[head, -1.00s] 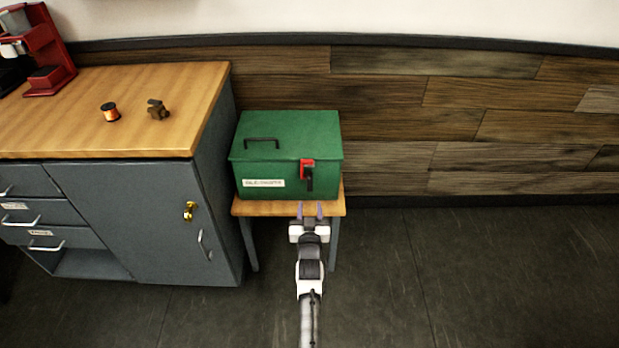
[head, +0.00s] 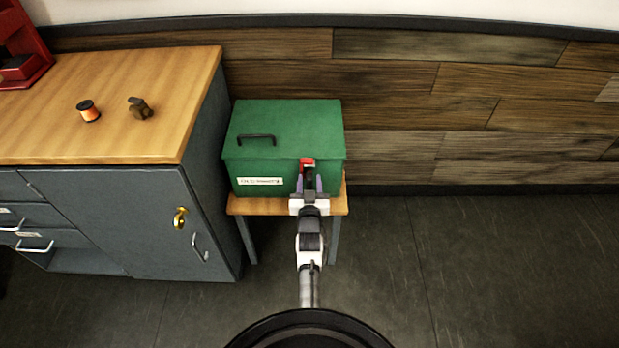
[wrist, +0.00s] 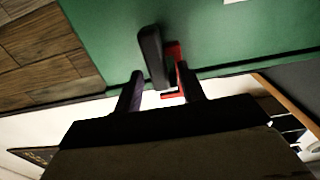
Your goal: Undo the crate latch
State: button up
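The green crate (head: 285,130) sits closed on a small wooden table, with a black handle on its lid and a white label on its front. Its latch has a red part (head: 307,163) at the lid's front edge and a black lever, which the wrist view shows as a dark bar (wrist: 153,55) beside the red part (wrist: 174,52). My gripper (head: 309,184) is at the crate's front, right at the latch. In the wrist view its fingers (wrist: 160,88) are apart, with the lever's lower end between or just beyond them. I cannot tell whether they touch it.
The small table (head: 240,206) stands close beside a grey cabinet (head: 120,210) with a wooden top, on the left. An orange spool (head: 88,111) and a small brown object (head: 139,107) lie on that top. A brass padlock-like piece (head: 180,218) is on the cabinet door. The floor to the right is clear.

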jog(key=shift+s, duration=0.1)
grip_shut()
